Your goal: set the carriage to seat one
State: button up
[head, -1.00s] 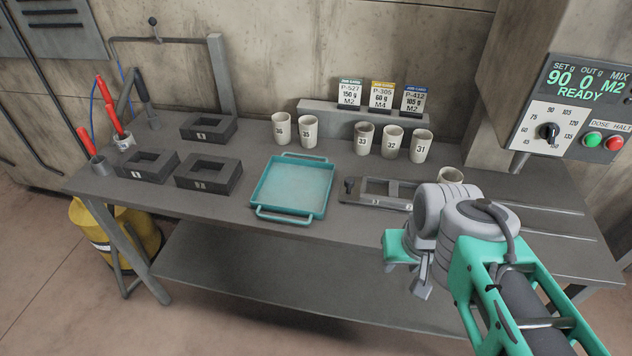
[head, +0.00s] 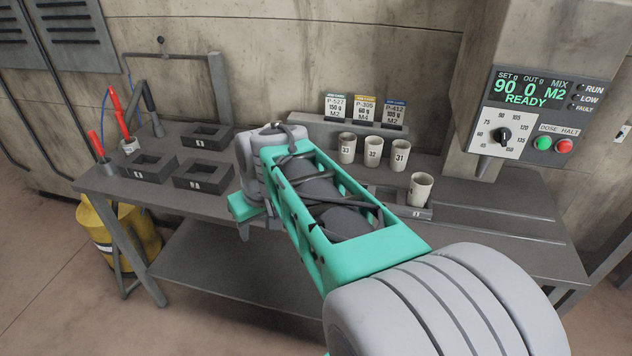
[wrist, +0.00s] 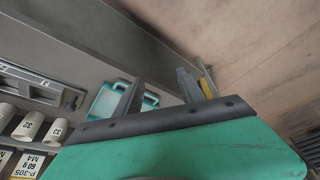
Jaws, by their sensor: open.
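The carriage (head: 425,214) is a low dark grey frame on the bench, with a small label at its right end. My arm hides most of it in the head view. In the wrist view the carriage (wrist: 28,84) lies at the left edge, with a dark knob (wrist: 71,103) at one end. A white cup (head: 421,188) stands at its right end; I cannot tell whether it is in the frame or behind it. My gripper (wrist: 158,90) is open and empty, apart from the carriage and towards the teal tray (wrist: 105,103). In the head view my gripper (head: 243,230) is partly hidden.
Numbered cups 33 (head: 347,148), 32 (head: 373,152) and 31 (head: 400,155) stand behind the carriage. Dark square blocks (head: 203,175) and red-handled tools (head: 116,103) are at left. A dosing panel (head: 530,110) reads READY at right.

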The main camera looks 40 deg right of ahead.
jog(key=w+d+f+m+p, duration=0.1)
jog(key=w+d, duration=0.2)
jog(key=d, duration=1.1)
jog(key=w+d, duration=0.2)
jog(key=d, duration=1.2)
jog(key=shift+t+h, duration=0.3)
jog(key=shift+t, duration=0.1)
jog(key=x, duration=0.7)
jog(key=shift+w+a+r+p, duration=0.1)
jog(key=shift+w+a+p, duration=0.1)
jog(key=shift+p, duration=0.2)
jog(key=shift+w+f, duration=0.1)
jog(key=shift+f, duration=0.25)
grip_shut()
